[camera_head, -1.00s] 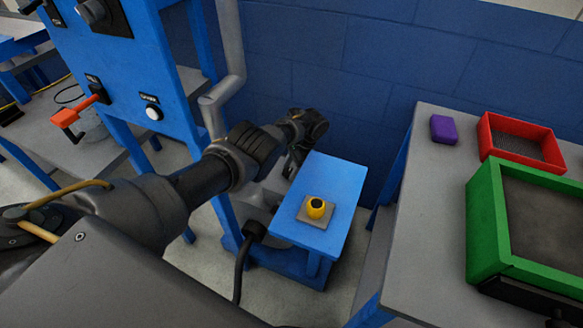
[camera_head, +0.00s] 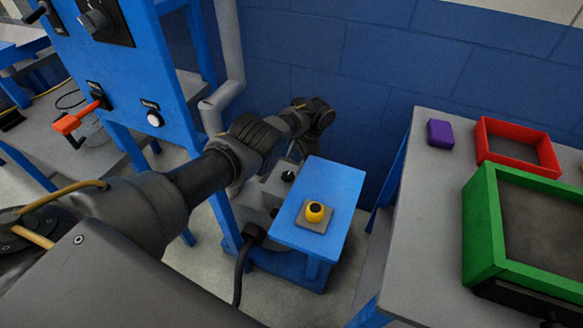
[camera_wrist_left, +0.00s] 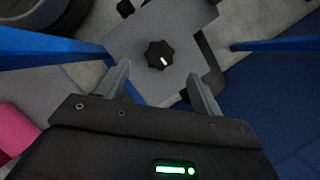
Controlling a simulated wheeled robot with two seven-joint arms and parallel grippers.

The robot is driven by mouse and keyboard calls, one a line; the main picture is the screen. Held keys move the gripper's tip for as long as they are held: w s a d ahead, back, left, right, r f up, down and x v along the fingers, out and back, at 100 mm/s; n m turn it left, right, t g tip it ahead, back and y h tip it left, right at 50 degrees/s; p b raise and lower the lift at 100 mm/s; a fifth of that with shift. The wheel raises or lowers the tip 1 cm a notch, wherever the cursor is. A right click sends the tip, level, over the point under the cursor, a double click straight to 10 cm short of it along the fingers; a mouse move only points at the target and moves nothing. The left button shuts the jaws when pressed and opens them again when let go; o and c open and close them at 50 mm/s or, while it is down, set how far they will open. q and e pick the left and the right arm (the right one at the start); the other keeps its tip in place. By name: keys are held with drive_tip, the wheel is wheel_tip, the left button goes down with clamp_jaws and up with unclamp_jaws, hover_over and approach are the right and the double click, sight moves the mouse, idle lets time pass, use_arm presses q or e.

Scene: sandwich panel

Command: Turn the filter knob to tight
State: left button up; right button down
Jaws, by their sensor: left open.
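A black lobed knob (camera_wrist_left: 159,55) with a white mark sits on a grey plate in the left wrist view. The mark points down and slightly right in that view. The knob also shows small and dark in the head view (camera_head: 288,176), on the grey unit behind the blue stand. No label shows beside it, so I cannot read its setting. My left gripper (camera_wrist_left: 157,75) is open, its fingers on either side below the knob in the wrist view, apparently not touching it. In the head view the left gripper (camera_head: 312,130) is above and beyond the knob. My right gripper is not in view.
A blue stand (camera_head: 345,180) with a yellow button (camera_head: 315,212) is close to the left arm. The blue panel frame (camera_head: 150,70) and a grey pipe (camera_head: 230,60) stand on the left. A grey table (camera_head: 425,190) with red and green frames is on the right.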

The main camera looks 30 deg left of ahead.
use_arm(q)
drive_tip(key=v, duration=0.5)
drive_tip(key=shift+r, duration=0.15)
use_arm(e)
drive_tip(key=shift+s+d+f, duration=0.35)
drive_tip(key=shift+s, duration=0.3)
